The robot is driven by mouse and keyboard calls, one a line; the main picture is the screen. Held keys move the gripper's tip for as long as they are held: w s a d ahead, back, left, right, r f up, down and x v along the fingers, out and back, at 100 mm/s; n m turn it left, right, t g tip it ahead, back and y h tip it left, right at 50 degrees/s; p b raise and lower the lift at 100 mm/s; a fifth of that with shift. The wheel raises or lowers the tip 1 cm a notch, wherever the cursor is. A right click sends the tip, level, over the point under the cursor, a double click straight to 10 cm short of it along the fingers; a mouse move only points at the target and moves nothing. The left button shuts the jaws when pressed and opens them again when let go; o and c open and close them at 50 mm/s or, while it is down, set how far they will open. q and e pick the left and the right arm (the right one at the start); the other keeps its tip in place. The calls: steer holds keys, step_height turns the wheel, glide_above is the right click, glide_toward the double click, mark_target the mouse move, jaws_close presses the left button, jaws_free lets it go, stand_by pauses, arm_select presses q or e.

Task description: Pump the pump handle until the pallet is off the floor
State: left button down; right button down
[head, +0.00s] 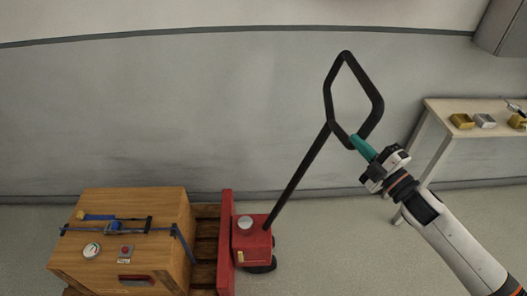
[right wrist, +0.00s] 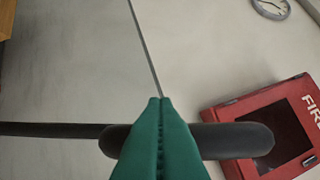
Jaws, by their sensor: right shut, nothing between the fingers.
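The black pump handle (head: 300,176) slants up to the right from the red pallet jack (head: 250,243) and ends in a closed loop (head: 330,95). My right gripper (head: 356,141), with green fingers, is at the lower right corner of the loop. In the right wrist view its shut fingers (right wrist: 158,105) overlap the black handle (right wrist: 240,140), with nothing between them; I cannot tell whether they touch it. The slatted wooden pallet (head: 205,243) lies behind the jack's red upright, mostly hidden under a wooden crate. Its gap to the floor is not visible. My left gripper is not in view.
The wooden crate (head: 160,205) carries a blue strap, a gauge and a red button. A light table (head: 450,104) with small yellow and grey items stands at the right by the wall. A red fire box (right wrist: 222,115) shows in the right wrist view. Floor between jack and table is clear.

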steer(key=d+f+m+b, duration=0.1)
steer(key=d+f+b, duration=0.2)
steer(key=d, duration=0.4)
steer(key=d+f+m+t+b, duration=0.1)
steer(key=d+f+b, duration=0.2)
steer(key=d, duration=0.3)
steer(key=shift+d+m, duration=0.35)
steer(key=shift+m, duration=0.05)
steer(key=shift+r, duration=0.1)
